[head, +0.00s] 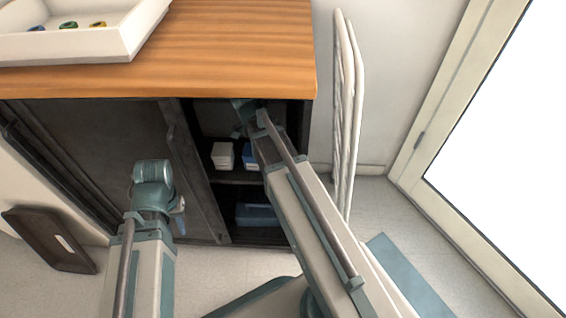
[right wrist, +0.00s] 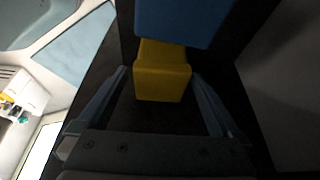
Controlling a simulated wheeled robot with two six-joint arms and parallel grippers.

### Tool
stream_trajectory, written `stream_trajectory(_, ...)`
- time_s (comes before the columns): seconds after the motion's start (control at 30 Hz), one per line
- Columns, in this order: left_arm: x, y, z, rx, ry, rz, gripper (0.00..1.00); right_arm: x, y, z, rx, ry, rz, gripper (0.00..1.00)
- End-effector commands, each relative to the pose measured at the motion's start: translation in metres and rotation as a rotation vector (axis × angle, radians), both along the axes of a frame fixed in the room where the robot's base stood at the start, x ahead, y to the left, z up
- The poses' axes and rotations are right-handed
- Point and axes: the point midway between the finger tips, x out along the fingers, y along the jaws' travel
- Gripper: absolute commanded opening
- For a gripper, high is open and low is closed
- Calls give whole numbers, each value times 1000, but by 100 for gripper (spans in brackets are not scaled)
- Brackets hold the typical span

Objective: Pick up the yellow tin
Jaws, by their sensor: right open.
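The yellow tin (right wrist: 162,83) shows in the right wrist view, a boxy shape in the dark cabinet. It lies between the two spread fingers of my right gripper (right wrist: 160,76), with dark gaps to either side. The right gripper is open. In the head view my right arm reaches into the open cabinet, and the tin cannot be made out there. My left gripper (head: 179,212) hangs in front of the cabinet's dark door, away from the tin; its jaws are too small to read.
A blue box (right wrist: 185,18) is close by the tin. The cabinet shelf holds white boxes (head: 223,155) and a blue-and-white box (head: 250,157); a blue container (head: 257,215) is below. A white tray (head: 90,45) stands on the wooden top (head: 230,50). White rails (head: 347,110) stand right.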

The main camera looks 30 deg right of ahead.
Motion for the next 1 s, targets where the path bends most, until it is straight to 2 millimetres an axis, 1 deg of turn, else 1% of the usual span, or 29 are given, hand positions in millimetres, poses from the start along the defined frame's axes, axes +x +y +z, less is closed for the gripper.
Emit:
stream_trajectory(0.03,0,0,-14,-1,0,-1,30,1,-2,-13,0,0,-1,100)
stream_trajectory(0.17,0,-1,-27,-4,0,-4,30,-3,-7,-27,0,-1,-2,100)
stream_trajectory(0.27,0,-1,-30,-5,0,-6,30,-4,-9,-30,0,-1,-2,100)
stream_trajectory(0.47,0,-1,-28,-5,0,-6,30,-4,-10,-27,0,0,-1,100)
stream_trajectory(0.5,0,-1,-28,-5,0,-6,30,-4,-10,-27,0,0,-1,96)
stream_trajectory(0.57,0,-1,-28,-5,0,-6,30,-4,-9,-28,0,0,-1,86)
stream_trajectory(0.7,0,-1,-28,-5,0,-6,30,-4,-9,-28,0,0,-1,60)
stream_trajectory(0.97,0,-1,-28,-5,0,-6,30,-4,-9,-28,0,0,-1,14)
stream_trajectory(1.0,0,-1,-28,-5,0,-6,30,-4,-9,-28,0,0,-1,6)
